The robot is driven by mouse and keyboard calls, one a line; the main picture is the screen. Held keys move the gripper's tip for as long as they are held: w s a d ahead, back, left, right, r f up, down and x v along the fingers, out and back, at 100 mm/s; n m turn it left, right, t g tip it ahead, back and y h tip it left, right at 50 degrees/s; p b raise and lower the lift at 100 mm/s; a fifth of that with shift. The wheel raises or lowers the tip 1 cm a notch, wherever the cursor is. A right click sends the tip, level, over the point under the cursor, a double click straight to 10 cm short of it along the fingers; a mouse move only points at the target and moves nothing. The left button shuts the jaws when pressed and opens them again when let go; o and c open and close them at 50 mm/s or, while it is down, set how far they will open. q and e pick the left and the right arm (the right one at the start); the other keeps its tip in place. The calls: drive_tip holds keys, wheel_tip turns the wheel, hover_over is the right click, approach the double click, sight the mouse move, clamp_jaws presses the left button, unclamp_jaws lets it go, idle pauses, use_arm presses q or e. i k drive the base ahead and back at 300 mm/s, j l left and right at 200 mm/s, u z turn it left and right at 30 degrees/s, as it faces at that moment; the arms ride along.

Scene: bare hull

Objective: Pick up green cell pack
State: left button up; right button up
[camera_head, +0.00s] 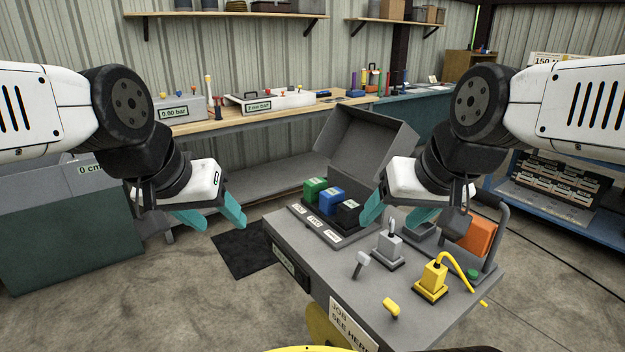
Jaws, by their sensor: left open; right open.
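The green cell pack (314,189) stands at the left end of a row in an open dark grey case on the grey cart. A blue pack (331,201) and a black pack (347,213) stand to its right in the same row. My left gripper (213,222) is open and empty, with teal fingers, in the air left of the cart and of the green pack. My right gripper (397,213) is open and empty above the cart, to the right of the black pack. The top of the green pack is in plain view.
The case's raised lid (365,140) stands behind the packs. On the grey cart (345,277) are a grey device (389,250), a yellow device (433,281) with a cable, and an orange block (478,237). A wooden workbench (240,117) runs along the back wall.

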sight(312, 188)
drive_tip(key=i+j+z, duration=0.35)
drive_tip(key=j, duration=0.2)
drive_tip(key=i+j+z, duration=0.4)
drive_tip(key=j, duration=0.25)
drive_tip(key=k, duration=0.1)
